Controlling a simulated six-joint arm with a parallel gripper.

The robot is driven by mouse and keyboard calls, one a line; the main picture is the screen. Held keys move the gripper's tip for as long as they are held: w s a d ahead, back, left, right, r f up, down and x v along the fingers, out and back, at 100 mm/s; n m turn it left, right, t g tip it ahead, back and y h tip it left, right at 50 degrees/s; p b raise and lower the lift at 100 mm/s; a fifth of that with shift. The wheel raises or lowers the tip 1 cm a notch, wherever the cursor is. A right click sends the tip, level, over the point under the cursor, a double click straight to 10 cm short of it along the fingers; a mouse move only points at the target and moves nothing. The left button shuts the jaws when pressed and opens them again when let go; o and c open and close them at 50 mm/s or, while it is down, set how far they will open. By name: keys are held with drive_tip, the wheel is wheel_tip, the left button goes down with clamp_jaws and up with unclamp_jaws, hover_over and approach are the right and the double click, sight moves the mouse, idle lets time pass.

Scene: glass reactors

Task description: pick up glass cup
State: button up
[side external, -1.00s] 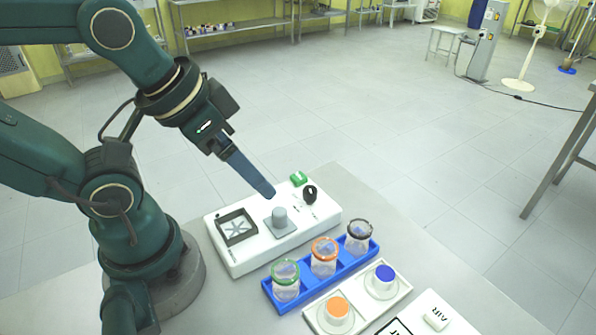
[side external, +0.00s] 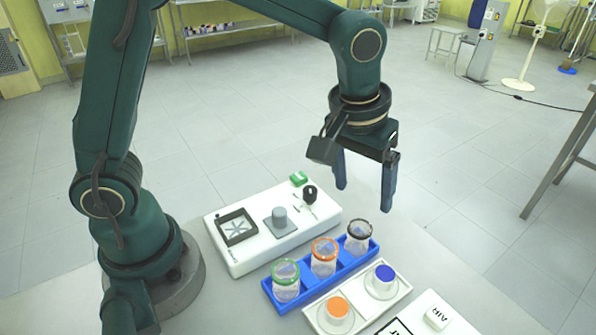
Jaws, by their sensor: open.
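Three clear glass cups stand upright in a blue rack on the table. One cup has a green rim (side external: 286,281), one an orange rim (side external: 324,258), and one a dark rim (side external: 358,238). The blue rack (side external: 312,284) holds them in a row. My gripper (side external: 363,198) is open and empty, with its two blue fingers pointing down. In the picture it is above the dark-rimmed cup, apart from it. Its exact height and depth over the cup I cannot tell.
A white device (side external: 249,258) with a knob and green button stands behind the rack. In front, a white tray (side external: 361,309) holds an orange-topped piece (side external: 338,307) and a blue-topped piece (side external: 384,274). A white block marked AIR (side external: 436,312) lies at the front right.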

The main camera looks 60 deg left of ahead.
sight(360, 227)
drive_tip(key=shift+m+g, duration=0.3)
drive_tip(key=shift+g, duration=0.2)
drive_tip(key=f, duration=0.1)
drive_tip(key=d+f, duration=0.1)
drive_tip(key=f, duration=0.1)
drive_tip(key=shift+s+d+f, duration=0.15)
drive_tip(key=shift+s+f, duration=0.25)
drive_tip(key=shift+w+f, duration=0.15)
drive_tip(key=shift+f, duration=1.05)
drive_tip(key=shift+w+f, duration=0.15)
drive_tip(key=shift+f, duration=1)
clamp_jaws()
drive_tip(key=shift+r, duration=0.1)
